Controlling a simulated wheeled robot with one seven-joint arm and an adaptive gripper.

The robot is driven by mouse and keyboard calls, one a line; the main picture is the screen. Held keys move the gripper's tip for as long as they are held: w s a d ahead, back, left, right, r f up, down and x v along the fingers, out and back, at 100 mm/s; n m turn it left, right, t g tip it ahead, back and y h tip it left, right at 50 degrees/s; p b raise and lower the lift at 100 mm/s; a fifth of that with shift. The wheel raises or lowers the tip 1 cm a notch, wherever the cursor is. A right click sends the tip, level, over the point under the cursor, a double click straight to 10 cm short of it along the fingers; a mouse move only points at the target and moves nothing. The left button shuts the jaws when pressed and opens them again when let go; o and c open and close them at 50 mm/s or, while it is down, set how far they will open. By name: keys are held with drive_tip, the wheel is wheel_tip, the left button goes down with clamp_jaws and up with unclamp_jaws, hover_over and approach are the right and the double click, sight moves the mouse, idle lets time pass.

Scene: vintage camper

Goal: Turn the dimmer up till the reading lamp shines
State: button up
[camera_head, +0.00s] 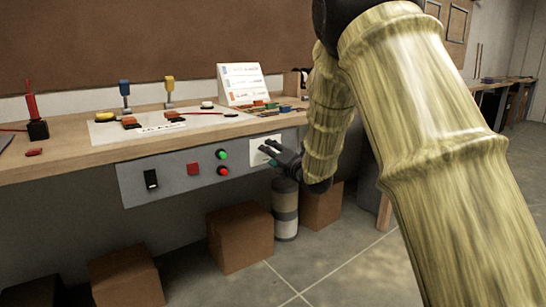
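A white plate (257,157) sits at the right end of the grey front panel (140,188) under the bench top; it may be the dimmer's plate. My gripper (264,150) is in front of this plate, its two dark fingers pointing left towards it with a small gap between them. Any knob on the plate is hidden by the fingers or too small to tell. I cannot tell whether the fingers touch it. No reading lamp can be clearly made out, and no lamp is seen shining on the bench.
The panel also bears a black rocker switch (151,180), a red square button (193,168), a green round piece (222,154) and a red one (223,171). Brown boxes (240,238) and a grey cylinder (286,228) stand below. My arm covers the right middle.

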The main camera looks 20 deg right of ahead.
drive_tip(key=shift+w, duration=0.15)
drive_tip(key=c, duration=1)
drive_tip(key=shift+c, duration=0.2)
drive_tip(key=shift+r, duration=0.1)
